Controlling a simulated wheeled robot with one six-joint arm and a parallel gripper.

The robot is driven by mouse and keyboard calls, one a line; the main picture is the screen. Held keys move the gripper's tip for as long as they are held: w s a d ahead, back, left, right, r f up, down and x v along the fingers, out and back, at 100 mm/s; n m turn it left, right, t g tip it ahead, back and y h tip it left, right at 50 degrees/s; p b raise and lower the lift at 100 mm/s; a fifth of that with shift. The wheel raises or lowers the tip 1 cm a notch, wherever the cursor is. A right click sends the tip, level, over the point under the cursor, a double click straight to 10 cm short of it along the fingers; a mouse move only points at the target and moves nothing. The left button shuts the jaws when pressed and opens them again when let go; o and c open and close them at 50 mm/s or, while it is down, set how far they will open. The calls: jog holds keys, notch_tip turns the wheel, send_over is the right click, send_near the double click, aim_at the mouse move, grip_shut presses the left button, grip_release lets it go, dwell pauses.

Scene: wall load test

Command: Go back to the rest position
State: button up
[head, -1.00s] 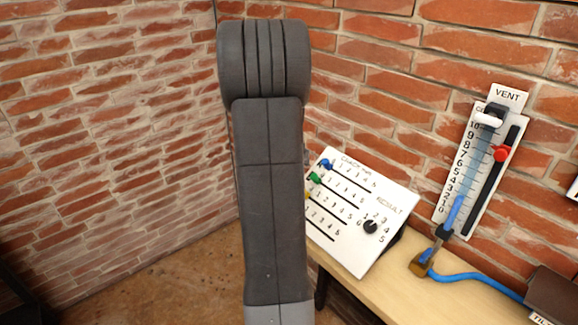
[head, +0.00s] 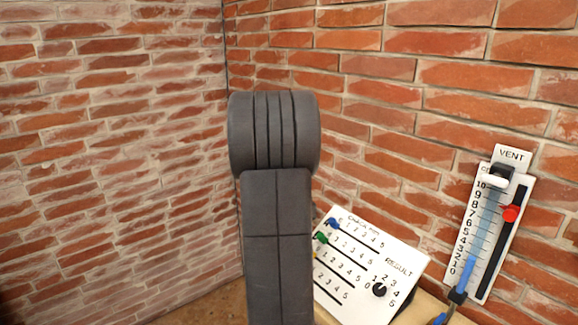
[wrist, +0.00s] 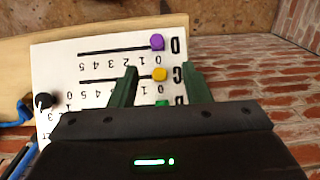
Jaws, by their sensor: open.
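My gripper (wrist: 159,68) shows in the wrist view with its two green fingers apart and no object held. The white slider panel (wrist: 60,62) lies beyond the fingers, upside down in that view. Its yellow knob (wrist: 159,75) appears between the fingertips, but I cannot tell how far off it is. The purple knob (wrist: 157,41) is above it in the picture, and a green knob is partly hidden by my gripper's body. In the head view my own arm covers the panel's left edge, and the gripper itself is hidden.
The panel with its black result dial (head: 380,290) rests on a wooden bench (head: 420,308). A vent gauge (head: 490,225) with a red slider (head: 511,213) is on the right brick wall (head: 400,80). Another brick wall (head: 100,150) meets it in a corner behind my arm.

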notch_tip(320, 180, down, 11)
jog(key=shift+s+d+f+p, duration=0.1)
jog(key=shift+f+p, duration=0.05)
jog(key=shift+p, duration=0.35)
jog(key=shift+s, duration=0.1)
